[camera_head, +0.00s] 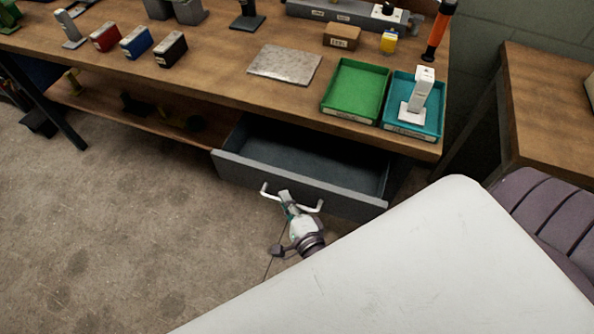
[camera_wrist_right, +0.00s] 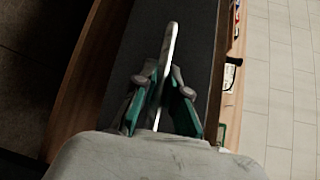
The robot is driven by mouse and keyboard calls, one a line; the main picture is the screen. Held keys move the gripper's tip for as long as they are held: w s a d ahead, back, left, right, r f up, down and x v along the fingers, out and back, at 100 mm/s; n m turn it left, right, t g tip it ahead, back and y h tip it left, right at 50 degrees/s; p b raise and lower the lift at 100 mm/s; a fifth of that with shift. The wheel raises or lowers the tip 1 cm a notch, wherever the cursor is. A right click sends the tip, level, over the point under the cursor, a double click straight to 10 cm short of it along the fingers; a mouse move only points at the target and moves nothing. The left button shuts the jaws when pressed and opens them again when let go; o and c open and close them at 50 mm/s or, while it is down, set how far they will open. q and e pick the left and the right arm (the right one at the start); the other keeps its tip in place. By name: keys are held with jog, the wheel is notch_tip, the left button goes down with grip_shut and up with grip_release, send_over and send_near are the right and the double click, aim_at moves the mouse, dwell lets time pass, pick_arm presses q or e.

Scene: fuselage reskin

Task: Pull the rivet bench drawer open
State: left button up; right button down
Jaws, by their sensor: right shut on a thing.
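The rivet bench drawer (camera_head: 300,165) is a grey drawer under the bench top in the head view. It stands partly pulled out, and its inside looks empty. A white bar handle (camera_head: 314,208) runs across its front. My right gripper (camera_head: 287,198) is shut on the handle, near its middle. In the right wrist view the handle (camera_wrist_right: 170,48) passes between the two green-sided fingers (camera_wrist_right: 161,95), with the dark drawer front (camera_wrist_right: 195,45) behind it. My left gripper does not show.
The wooden bench (camera_head: 215,60) holds a green tray (camera_head: 356,91), a teal tray (camera_head: 430,125), a metal plate (camera_head: 284,64) and several small boxes. A lower shelf (camera_head: 140,122) lies left of the drawer. The concrete floor (camera_head: 130,220) in front is clear. Another table (camera_head: 550,100) stands at right.

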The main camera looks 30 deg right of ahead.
jog(key=s+a, duration=0.4)
jog(key=a, duration=0.1)
jog(key=shift+s+a, duration=0.25)
jog(key=shift+s, duration=0.1)
jog(key=c, duration=1.2)
grip_release()
jog(key=s+r, duration=0.1)
jog(key=s, duration=1.1)
jog(key=shift+a+r, duration=0.35)
jog(key=shift+a, duration=0.05)
